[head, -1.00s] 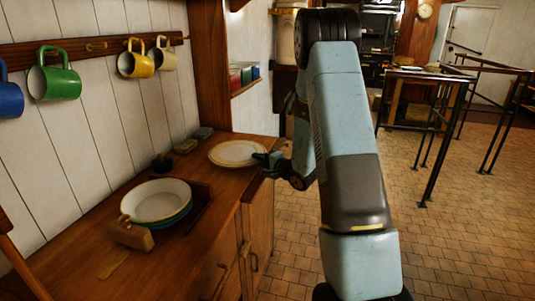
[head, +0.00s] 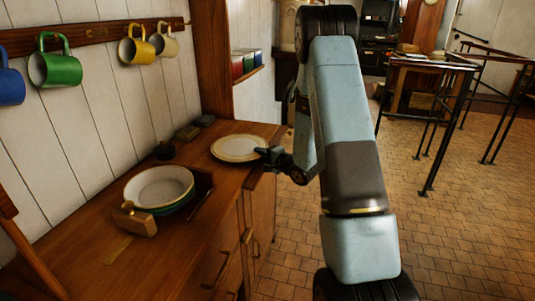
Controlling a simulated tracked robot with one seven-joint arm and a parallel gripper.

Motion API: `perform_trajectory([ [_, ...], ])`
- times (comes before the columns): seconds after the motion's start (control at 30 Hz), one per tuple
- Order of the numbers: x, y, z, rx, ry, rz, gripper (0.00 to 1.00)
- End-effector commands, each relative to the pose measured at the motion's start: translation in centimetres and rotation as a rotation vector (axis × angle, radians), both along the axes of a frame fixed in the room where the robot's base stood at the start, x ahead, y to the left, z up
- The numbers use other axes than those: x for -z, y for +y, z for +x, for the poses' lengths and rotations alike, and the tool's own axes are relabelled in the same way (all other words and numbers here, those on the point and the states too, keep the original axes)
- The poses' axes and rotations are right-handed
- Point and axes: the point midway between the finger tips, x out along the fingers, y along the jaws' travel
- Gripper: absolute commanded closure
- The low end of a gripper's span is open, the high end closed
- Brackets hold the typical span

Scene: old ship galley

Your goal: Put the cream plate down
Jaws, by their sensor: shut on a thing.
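The cream plate (head: 237,148) is at the far right part of the wooden counter, near its front edge. It looks level and at or just above the counter top; I cannot tell whether it touches the wood. My gripper (head: 266,154) is shut on the plate's right rim, reaching in from the right. The fingertips are small and partly dark in this view.
A stack of bowls or plates (head: 158,188) with a wooden block (head: 134,219) stands nearer on the counter (head: 85,265). Small dark items (head: 187,132) lie behind the plate by the wall. Mugs (head: 52,66) hang above. A rail (head: 436,110) stands at the right.

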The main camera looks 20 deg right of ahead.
Motion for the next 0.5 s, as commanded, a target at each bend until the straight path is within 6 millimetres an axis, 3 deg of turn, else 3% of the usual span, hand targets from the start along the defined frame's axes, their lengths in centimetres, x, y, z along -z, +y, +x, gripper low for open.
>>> perform_trajectory([
  [0.5,0.76,-0.09,0.03,0.001,-0.001,0.000,1.00],
])
